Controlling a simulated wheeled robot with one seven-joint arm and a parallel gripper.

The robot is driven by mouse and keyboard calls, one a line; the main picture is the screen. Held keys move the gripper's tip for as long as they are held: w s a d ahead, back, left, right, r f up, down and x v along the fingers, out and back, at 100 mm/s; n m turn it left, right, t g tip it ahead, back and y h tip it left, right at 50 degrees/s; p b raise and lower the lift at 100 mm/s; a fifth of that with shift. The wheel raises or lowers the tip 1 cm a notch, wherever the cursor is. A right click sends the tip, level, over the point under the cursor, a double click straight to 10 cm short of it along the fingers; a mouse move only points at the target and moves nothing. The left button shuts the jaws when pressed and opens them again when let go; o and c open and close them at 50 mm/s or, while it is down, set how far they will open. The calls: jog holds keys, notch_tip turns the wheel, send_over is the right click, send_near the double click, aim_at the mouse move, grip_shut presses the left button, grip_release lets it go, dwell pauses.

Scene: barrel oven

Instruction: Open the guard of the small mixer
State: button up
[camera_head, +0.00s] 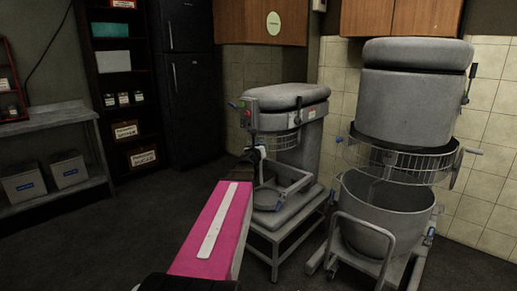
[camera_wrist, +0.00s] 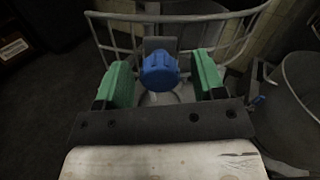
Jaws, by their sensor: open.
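The small mixer (camera_head: 292,100) is grey and stands on a low metal stand, with red and green buttons on the side of its head. Its wire guard (camera_head: 282,141) sits just under the head, and a curved wire rim (camera_wrist: 185,17) spans the top of the wrist view. My gripper (camera_wrist: 162,77) is open, its two green pads apart. A round blue knob (camera_wrist: 160,70) lies between the pads, with visible gaps on both sides. In the head view my arm partly hides the mixer's front, and the knob's contact with the guard is unclear.
A large mixer (camera_head: 415,90) with its own wire guard and a big bowl (camera_head: 385,214) stands close on the right. A metal shelf table (camera_head: 50,119) with bins and a dark shelf unit (camera_head: 121,75) are on the left. The floor between is clear.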

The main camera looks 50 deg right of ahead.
jog(key=v, duration=1)
jog(key=shift+s+a, duration=0.15)
jog(key=shift+a, duration=0.1)
